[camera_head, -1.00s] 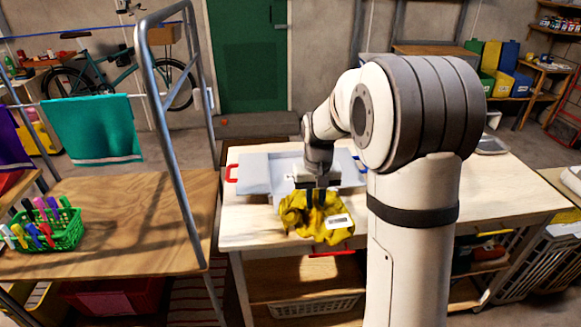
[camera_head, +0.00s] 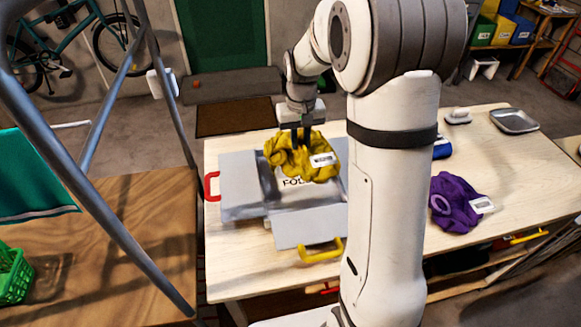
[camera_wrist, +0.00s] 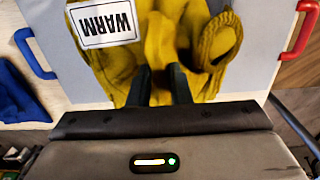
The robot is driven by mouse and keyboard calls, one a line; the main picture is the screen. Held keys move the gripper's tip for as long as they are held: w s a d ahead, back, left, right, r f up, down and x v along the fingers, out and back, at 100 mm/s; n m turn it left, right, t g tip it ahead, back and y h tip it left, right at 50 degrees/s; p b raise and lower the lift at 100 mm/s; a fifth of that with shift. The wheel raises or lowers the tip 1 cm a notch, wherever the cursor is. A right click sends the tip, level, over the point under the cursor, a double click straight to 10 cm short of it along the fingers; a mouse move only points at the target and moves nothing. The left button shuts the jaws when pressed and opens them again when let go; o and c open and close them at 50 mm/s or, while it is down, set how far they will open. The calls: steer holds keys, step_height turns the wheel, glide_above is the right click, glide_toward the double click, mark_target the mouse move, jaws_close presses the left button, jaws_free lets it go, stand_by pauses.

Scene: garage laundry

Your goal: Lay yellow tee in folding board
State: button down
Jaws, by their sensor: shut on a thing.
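The yellow tee (camera_head: 290,158) is a crumpled bundle with a white label, held over the back part of the grey folding board. The folding board (camera_head: 240,190) lies on the light wooden table with a red handle (camera_head: 211,187) at left and a yellow handle (camera_head: 322,250) at the front. My gripper (camera_head: 300,140) is shut on the tee from above. In the wrist view the tee (camera_wrist: 125,60) hangs between and beyond the dark fingers (camera_wrist: 160,85), its label reading WARM. Whether the cloth touches the board I cannot tell. My arm hides the board's right side.
A purple garment (camera_head: 455,203) with a label lies on the table at right. A metal tray (camera_head: 514,120) and a small grey item (camera_head: 458,116) stand at the back right. A grey metal frame (camera_head: 95,200) and a green basket (camera_head: 14,275) are at left.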

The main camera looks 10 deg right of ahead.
step_height(320, 180, down, 10)
steer(key=shift+a+r+p, duration=0.15)
steer(key=shift+p, duration=0.45)
steer(key=shift+f, duration=0.2)
steer(key=c, duration=1.3)
jaws_free()
steer(key=shift+r, duration=0.1)
steer(key=shift+c, duration=0.2)
